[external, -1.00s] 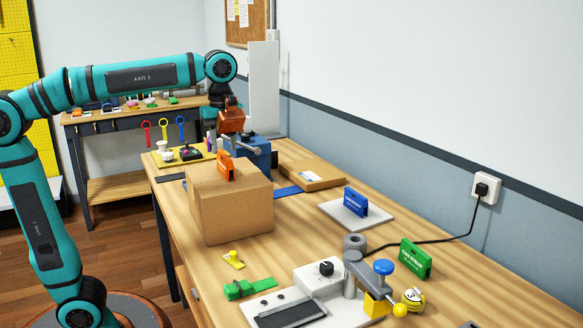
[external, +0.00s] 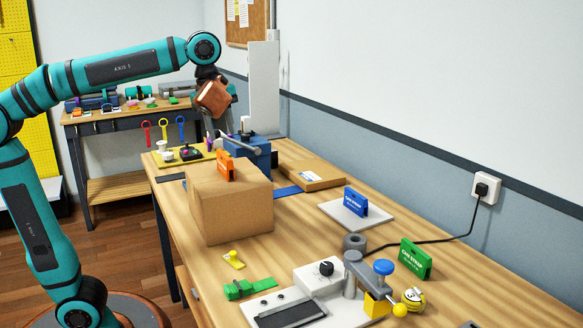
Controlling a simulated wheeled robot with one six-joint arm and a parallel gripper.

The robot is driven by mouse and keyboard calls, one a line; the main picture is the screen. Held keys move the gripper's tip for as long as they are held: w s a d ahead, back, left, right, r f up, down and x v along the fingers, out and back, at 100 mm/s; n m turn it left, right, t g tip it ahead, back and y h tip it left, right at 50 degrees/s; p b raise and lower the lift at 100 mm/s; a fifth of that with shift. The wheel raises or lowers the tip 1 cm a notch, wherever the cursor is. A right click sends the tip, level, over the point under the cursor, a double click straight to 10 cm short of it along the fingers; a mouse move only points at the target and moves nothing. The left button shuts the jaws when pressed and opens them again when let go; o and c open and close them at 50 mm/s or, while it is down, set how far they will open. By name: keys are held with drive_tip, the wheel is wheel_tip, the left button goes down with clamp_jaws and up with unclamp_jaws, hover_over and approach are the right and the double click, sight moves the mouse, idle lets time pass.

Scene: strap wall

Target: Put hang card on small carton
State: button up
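An orange hang card (external: 226,166) stands upright on top of a brown cardboard carton (external: 232,212), near its back edge. A blue hang card (external: 356,202) stands on a pale plate (external: 338,216), and a green hang card (external: 416,259) stands on the table at right. A flatter brown carton (external: 318,179) lies farther back. My gripper (external: 212,128) is tilted above the far end of the table, behind the carton and apart from the orange card. Its fingers are small and partly hidden, so I cannot tell whether they are open.
A blue block-like device (external: 255,156) stands just behind the carton. A grey fixture with a blue knob (external: 383,267), a tape measure (external: 413,297), a green strap (external: 249,289) and a yellow tag (external: 234,260) occupy the near table. A black cable runs to the wall socket (external: 486,190).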

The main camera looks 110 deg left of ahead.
drive_tip(key=s+d+f+n+t, duration=0.1)
drive_tip(key=s+d+n+t, duration=0.1)
drive_tip(key=d+t, duration=0.3)
drive_tip(key=s+d+f+n+t, duration=0.1)
drive_tip(key=s+d+n+t, duration=0.2)
drive_tip(key=d, duration=0.9)
drive_tip(key=s+d+f+n+t+h, duration=0.1)
drive_tip(key=s+d+n+t, duration=0.2)
drive_tip(key=d+t, duration=0.5)
drive_tip(key=shift+s+d+f, duration=0.25)
drive_tip(key=shift+d, duration=0.1)
